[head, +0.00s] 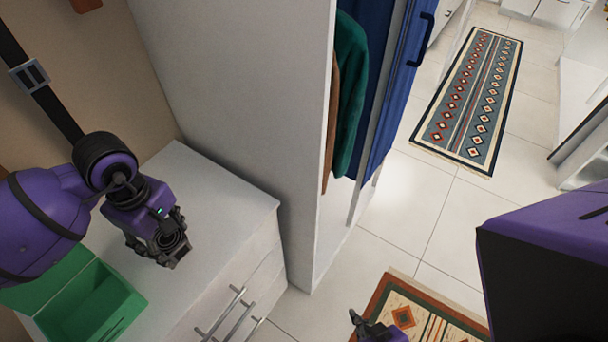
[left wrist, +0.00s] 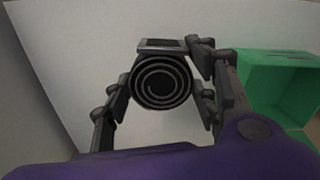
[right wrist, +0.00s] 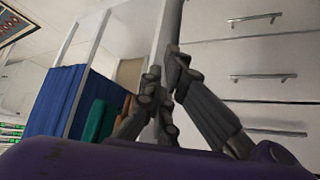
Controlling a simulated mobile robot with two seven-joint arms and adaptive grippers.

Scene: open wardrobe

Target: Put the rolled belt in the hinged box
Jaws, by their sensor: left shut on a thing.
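The rolled belt (left wrist: 162,82) is a dark spiral coil with a metal buckle at its top edge in the left wrist view. My left gripper (head: 168,247) is shut on it and holds it above the white drawer top, to the right of the box. The hinged box (head: 92,308) is green with its lid open, at the lower left of the head view. It also shows at the right of the left wrist view (left wrist: 270,90). My right gripper (right wrist: 163,85) appears shut and empty, away from the drawers; it shows partly at the bottom of the head view (head: 372,328).
The white drawer unit (head: 215,195) has bare room on top beside a tall white wardrobe panel (head: 240,90). Its front carries bar handles (head: 228,312). A strap with a buckle (head: 28,76) hangs at the left. Clothes (head: 348,95) hang in the wardrobe. Rugs (head: 470,95) lie on the floor.

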